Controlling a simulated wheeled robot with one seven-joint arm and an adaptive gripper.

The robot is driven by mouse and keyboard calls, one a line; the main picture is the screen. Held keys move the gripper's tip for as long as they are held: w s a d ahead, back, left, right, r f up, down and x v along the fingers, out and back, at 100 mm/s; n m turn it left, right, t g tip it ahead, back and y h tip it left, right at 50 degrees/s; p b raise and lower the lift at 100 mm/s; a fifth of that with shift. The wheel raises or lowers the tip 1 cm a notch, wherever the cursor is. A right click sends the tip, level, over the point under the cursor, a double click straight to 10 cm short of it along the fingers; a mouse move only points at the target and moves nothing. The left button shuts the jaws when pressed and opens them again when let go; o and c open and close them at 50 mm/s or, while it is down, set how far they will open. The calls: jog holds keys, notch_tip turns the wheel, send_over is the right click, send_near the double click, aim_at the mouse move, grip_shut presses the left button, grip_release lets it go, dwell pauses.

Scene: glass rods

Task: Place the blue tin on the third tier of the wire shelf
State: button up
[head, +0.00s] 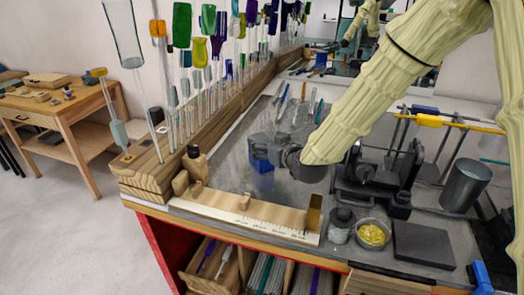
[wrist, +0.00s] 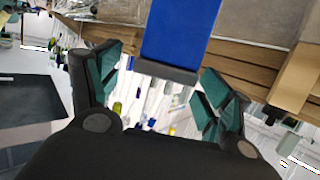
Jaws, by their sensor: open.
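A blue block-like object, which looks like the blue tin (head: 263,167), is on the grey bench top in the head view, just below and beside my gripper (head: 262,146). In the wrist view the blue tin (wrist: 182,28) shows large at the top, with a dark grey edge at its near end. My gripper (wrist: 160,82) is open there, its green-padded fingers spread on both sides. The tin lies ahead of the gap between the fingers, with room visible on each side. My gripper partly hides the tin in the head view. I cannot make out a wire shelf in either view.
A wooden rack (head: 150,178) of upright glass rods and coloured bottles runs along the left of the bench. A wooden ruler strip (head: 245,215) lies along the front. A dark clamp device (head: 375,180), a metal cup (head: 465,185) and a dish (head: 373,234) crowd the right.

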aim_at(262, 140)
jog(key=shift+p+x, duration=0.7)
jog(key=shift+x, duration=1.15)
jog(key=shift+a, duration=0.15)
jog(key=c, duration=1.4)
jog(key=shift+r, duration=0.1)
jog(key=shift+c, duration=0.3)
jog(key=shift+r, duration=0.1)
